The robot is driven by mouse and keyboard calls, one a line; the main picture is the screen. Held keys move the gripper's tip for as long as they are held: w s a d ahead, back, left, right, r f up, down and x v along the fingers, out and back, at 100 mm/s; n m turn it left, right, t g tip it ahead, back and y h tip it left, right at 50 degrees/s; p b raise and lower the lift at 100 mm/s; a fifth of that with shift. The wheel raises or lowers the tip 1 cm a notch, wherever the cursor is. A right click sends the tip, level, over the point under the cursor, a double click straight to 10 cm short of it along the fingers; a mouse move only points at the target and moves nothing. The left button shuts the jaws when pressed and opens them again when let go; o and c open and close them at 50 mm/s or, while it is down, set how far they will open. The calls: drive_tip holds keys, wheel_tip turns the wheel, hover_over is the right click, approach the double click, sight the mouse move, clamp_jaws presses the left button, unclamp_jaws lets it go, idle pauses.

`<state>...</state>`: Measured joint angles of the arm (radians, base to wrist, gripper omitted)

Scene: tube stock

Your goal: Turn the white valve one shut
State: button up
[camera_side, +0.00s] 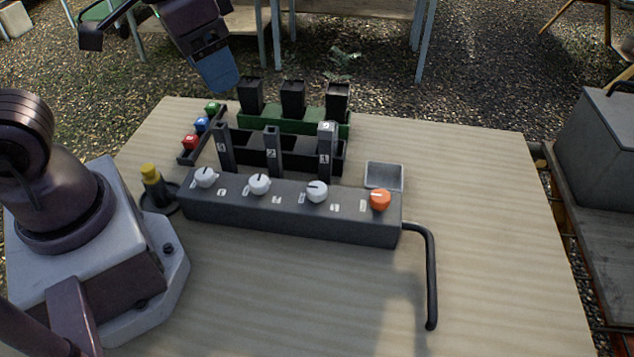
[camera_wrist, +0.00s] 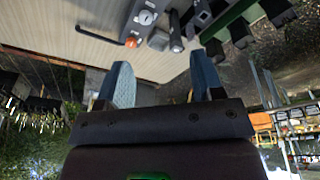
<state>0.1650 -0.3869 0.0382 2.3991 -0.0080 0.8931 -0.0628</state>
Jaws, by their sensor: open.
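Three white valve knobs sit in a row on a long dark block (camera_side: 290,225): a left one (camera_side: 204,177), a middle one (camera_side: 259,184) and a right one (camera_side: 317,191). Each has a dark pointer line on top. Small labels lie beside them, too small to read surely, so I cannot tell which knob is one. An orange knob (camera_side: 380,199) is at the block's right end. My gripper (camera_side: 220,85) is raised behind the block, apart from all knobs. In the wrist view its blue fingers (camera_wrist: 163,85) are spread and empty; a white knob (camera_wrist: 146,17) shows beyond them.
Behind the block stand dark numbered posts (camera_side: 272,150) and a green rack (camera_side: 285,125) with black pieces. Red, blue and green items (camera_side: 201,124) are at left. A yellow-topped piece (camera_side: 150,172), a grey tray (camera_side: 384,176) and a bent black pipe (camera_side: 431,280) flank the block. The front table is clear.

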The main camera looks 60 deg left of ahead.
drive_tip(key=w+d+f+n+g, duration=0.3)
drive_tip(key=w+d+f+n, duration=0.2)
drive_tip(key=w+f, duration=0.25)
drive_tip(key=n, duration=0.7)
approach(317, 187)
drive_tip(key=shift+y, duration=0.3)
drive_tip(key=f, duration=0.9)
drive_tip(key=shift+s+d+f, duration=0.1)
drive_tip(key=shift+d+f, duration=0.1)
drive_tip(key=shift+d, duration=0.1)
drive_tip(key=c, duration=0.9)
